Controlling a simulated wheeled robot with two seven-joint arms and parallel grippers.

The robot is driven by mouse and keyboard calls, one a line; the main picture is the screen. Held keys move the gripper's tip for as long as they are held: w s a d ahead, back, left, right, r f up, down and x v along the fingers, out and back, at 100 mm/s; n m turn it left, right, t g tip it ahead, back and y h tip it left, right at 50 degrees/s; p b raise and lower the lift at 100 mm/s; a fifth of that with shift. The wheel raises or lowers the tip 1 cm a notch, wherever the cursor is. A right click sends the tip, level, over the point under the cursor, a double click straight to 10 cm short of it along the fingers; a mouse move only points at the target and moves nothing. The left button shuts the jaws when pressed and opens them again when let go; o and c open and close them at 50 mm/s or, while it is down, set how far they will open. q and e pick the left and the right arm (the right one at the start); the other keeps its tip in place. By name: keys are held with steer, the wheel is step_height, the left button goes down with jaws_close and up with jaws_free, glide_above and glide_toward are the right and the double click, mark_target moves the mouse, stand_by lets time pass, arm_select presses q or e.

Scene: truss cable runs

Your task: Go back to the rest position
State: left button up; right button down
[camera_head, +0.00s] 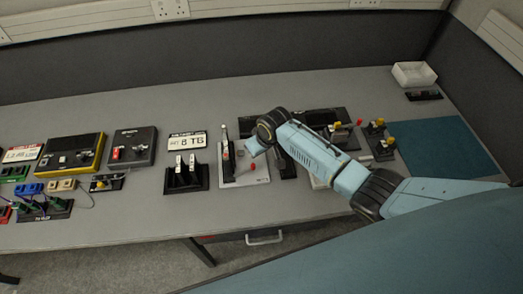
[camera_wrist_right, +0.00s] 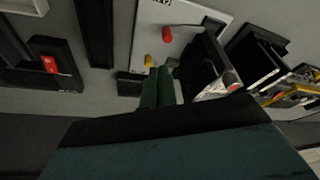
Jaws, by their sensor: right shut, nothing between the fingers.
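My right arm comes in from the right in the head view and reaches over the middle of the bench (camera_head: 130,215). Its hand end hangs over the small devices, and its fingertips are hard to make out there. In the right wrist view my right gripper (camera_wrist_right: 158,88) shows as two dark green fingers pressed together, with nothing between them. They point toward a white board (camera_wrist_right: 187,12) with a red knob (camera_wrist_right: 167,34) and a yellow knob (camera_wrist_right: 148,61). Whether they touch anything cannot be told. My left gripper is not in view.
A white panel with a red knob (camera_head: 253,167) lies near the hand. A black double-switch stand (camera_head: 186,178), a sign (camera_head: 187,140) and black and yellow boxes stand to the left. A teal mat (camera_head: 450,145) and a white bin (camera_head: 414,74) are at the right. The bench front is mostly clear.

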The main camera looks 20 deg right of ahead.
steer(key=shift+s+r, duration=0.15)
steer(key=shift+r, duration=0.35)
